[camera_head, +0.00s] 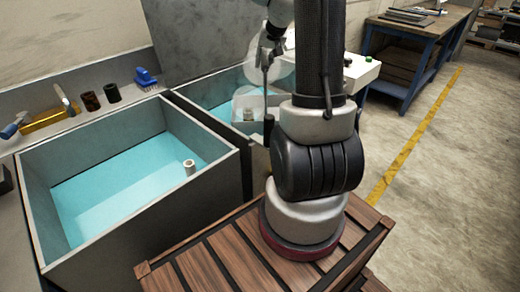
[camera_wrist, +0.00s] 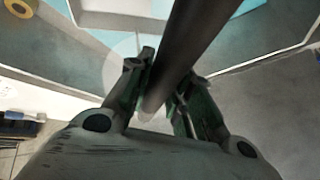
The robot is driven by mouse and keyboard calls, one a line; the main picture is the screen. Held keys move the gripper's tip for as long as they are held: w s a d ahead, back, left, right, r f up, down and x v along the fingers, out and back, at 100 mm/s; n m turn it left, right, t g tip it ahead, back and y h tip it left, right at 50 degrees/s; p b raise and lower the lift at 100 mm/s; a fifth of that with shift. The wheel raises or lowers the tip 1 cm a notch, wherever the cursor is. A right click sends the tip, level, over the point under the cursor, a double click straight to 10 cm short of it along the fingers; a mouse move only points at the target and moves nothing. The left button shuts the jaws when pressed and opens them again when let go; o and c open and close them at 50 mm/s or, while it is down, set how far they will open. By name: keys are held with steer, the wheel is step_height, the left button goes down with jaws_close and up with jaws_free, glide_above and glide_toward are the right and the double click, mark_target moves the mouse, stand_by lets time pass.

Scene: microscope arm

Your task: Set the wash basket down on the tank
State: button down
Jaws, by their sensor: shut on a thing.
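My gripper (camera_head: 267,48) is above the right-hand tank, partly screened by my arm. In the wrist view, its two fingers (camera_wrist: 160,98) are closed on a thick dark rod (camera_wrist: 197,35), which seems to be the handle of the wash basket. In the head view, a thin dark rod (camera_head: 266,78) hangs from my gripper towards a pale, see-through shape (camera_head: 246,103), probably the basket, over the tank. Whether it touches the tank I cannot tell. The right tank (camera_head: 206,121) is grey with blue liquid; my arm hides its right part.
A left tank (camera_head: 222,172) with blue liquid and a short white pipe (camera_head: 188,167) stands beside it. A blue brush (camera_head: 146,78), dark cups (camera_head: 91,101) and a yellow block (camera_head: 44,120) sit on the back ledge. A slatted wooden crate (camera_head: 205,268) is in front.

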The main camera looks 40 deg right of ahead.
steer(key=shift+s+f, duration=0.1)
steer(key=shift+f, duration=0.05)
step_height(320, 180, down, 10)
stand_by(0.6)
steer(key=c, duration=1.3)
jaws_free()
steer(key=shift+f, duration=0.15)
